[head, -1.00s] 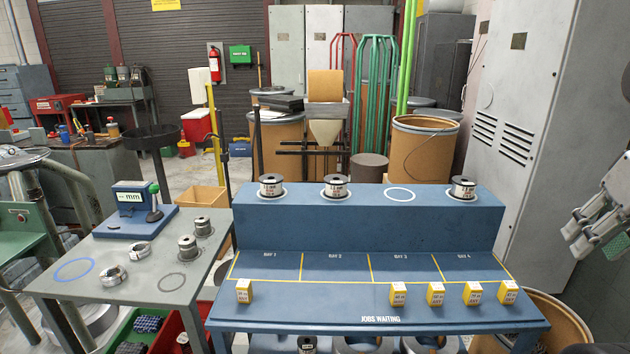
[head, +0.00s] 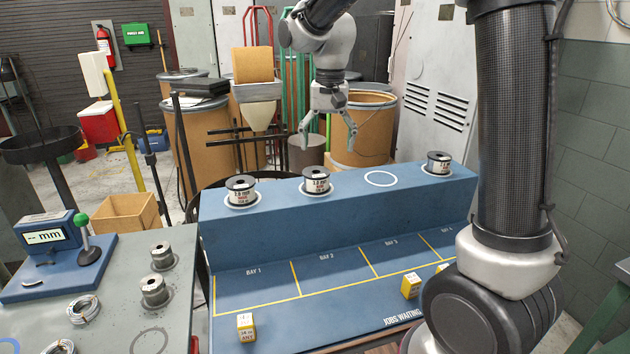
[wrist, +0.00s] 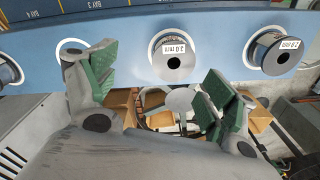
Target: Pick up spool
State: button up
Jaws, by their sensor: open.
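Three wire spools with dark flanges and white labels stand on the raised blue shelf: a left one (head: 241,190), a middle one (head: 315,181) and a right one (head: 438,163). My gripper (head: 328,138) is open and empty, pointing down, above and slightly right of the middle spool in the head view. In the wrist view, the middle spool, labelled 3.0 mm (wrist: 173,57), shows just beyond the open green-padded fingers (wrist: 158,88). The left spool, labelled 2.0 mm (wrist: 273,53), is to its right there. No spool touches the fingers.
An empty white ring (head: 381,179) lies between the middle and right spools. Yellow job blocks (head: 246,327) sit on the lower blue bench. A grey table (head: 110,300) with a gauge (head: 50,235) and metal parts stands left. Fibre drums (head: 365,120) stand behind.

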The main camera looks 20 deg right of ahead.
aim_at(316, 174)
jog(key=shift+m, duration=0.3)
jog(key=f, duration=0.3)
jog(key=w+a+f, duration=0.1)
jog(key=f, duration=0.2)
jog(key=w+a+f, duration=0.1)
jog(key=f, duration=0.2)
jog(key=shift+a+f, duration=0.1)
jog(key=shift+f, duration=0.25)
jog(key=c, duration=1.4)
jog(key=shift+o, duration=0.2)
jog(key=shift+r, duration=0.1)
